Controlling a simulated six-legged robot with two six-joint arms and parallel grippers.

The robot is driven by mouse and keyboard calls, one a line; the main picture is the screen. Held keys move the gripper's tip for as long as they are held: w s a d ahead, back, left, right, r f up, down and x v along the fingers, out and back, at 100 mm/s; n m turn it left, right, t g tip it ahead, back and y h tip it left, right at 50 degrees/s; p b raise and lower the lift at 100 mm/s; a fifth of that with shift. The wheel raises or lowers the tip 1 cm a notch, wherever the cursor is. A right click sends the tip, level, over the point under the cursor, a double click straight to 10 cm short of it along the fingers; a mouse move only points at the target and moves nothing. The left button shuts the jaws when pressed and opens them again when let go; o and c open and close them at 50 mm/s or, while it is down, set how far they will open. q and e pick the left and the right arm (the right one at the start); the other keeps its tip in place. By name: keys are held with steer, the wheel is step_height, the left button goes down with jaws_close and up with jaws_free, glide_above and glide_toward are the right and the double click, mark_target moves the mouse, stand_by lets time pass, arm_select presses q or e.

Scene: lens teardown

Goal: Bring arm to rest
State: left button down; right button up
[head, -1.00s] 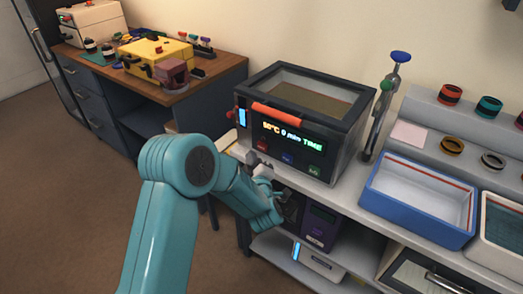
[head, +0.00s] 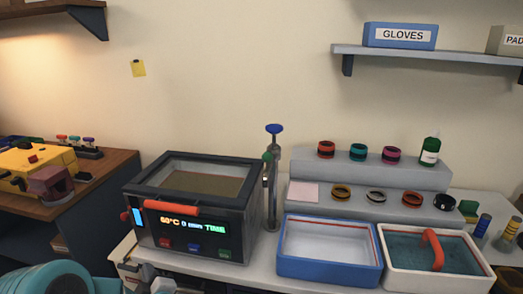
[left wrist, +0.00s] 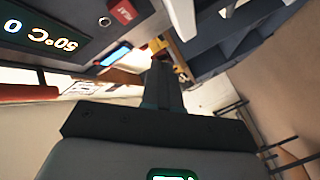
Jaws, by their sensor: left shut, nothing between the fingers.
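My left arm (head: 55,280), teal, comes in at the bottom left of the head view. My left gripper (head: 148,273) is at the bottom edge of that view, just in front of the heater box (head: 190,208) and close to the bench's front edge. In the left wrist view the gripper's dark fingers (left wrist: 163,82) are together with nothing between them. The heater box's display (left wrist: 38,35) shows at the upper left there, apart from the fingers as far as I can tell. My right gripper is not in view.
A blue tray (head: 330,268) and a white tray (head: 437,285) with a red handle stand right of the heater. A stand with a blue knob (head: 274,130) is beside it. Coloured rings line a stepped rack (head: 355,172). A wooden desk (head: 115,165) is at left.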

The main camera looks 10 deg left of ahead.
arm_select(q)
steer(key=s+d+f+m+g+h+p, duration=0.2)
steer(key=s+d+f+m+h, duration=0.2)
steer(key=d+f, duration=0.2)
steer(key=s+d+f+m+g+h+p, duration=0.1)
steer(key=s+d+f+m+h+p, duration=0.15)
steer(key=d+f+h, duration=0.35)
steer(key=s+d+f+m+g+h, duration=0.2)
steer(key=s+d+f+m+g, duration=0.1)
steer(key=s, duration=0.6)
steer(key=s+d+f+m+g+h, duration=0.3)
steer(key=s+d+m+g, duration=0.3)
steer(key=s+d, duration=0.2)
steer(key=shift+s+f, duration=0.65)
steer(key=shift+s, duration=0.45)
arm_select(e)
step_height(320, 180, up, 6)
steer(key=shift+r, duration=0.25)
